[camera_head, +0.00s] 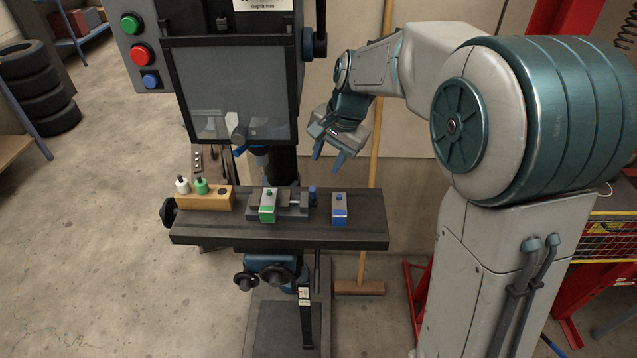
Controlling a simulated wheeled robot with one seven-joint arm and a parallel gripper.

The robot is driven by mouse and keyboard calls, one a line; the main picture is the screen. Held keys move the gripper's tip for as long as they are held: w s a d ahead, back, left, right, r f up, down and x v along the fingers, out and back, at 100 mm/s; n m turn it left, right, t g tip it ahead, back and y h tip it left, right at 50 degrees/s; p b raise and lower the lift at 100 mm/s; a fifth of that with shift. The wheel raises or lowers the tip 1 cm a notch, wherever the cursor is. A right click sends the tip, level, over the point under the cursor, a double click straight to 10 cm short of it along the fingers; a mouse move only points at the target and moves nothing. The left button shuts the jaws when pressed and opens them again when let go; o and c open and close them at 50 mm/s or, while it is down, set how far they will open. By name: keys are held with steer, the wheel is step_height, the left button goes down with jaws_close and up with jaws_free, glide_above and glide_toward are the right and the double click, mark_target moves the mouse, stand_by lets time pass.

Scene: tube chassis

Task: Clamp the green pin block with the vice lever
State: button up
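The green pin block (268,207), pale with a green front and a green pin on top, sits at the left part of the dark vice (293,205) on the drill press table. A short blue-topped post, which looks like the vice lever (312,195), stands at the vice's right end. I cannot tell whether the jaws touch the block. My gripper (329,159) hangs above and behind the right half of the table, fingers pointing down. Its blue fingers look apart with nothing between them, and it is clear of the vice and lever.
A blue pin block (339,211) stands on the table (365,232) right of the vice. A wooden holder (207,200) with white and green knobbed pieces is at the left. The drill press guard (230,92) hangs above the table's left half. A broom (374,170) stands behind.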

mark_target(312, 196)
steer(key=x, duration=0.4)
steer(key=p+x, duration=0.1)
steer(key=x, duration=0.7)
steer(key=shift+s+a+f, duration=0.15)
steer(key=shift+s+a, duration=0.05)
steer(key=shift+a, duration=0.25)
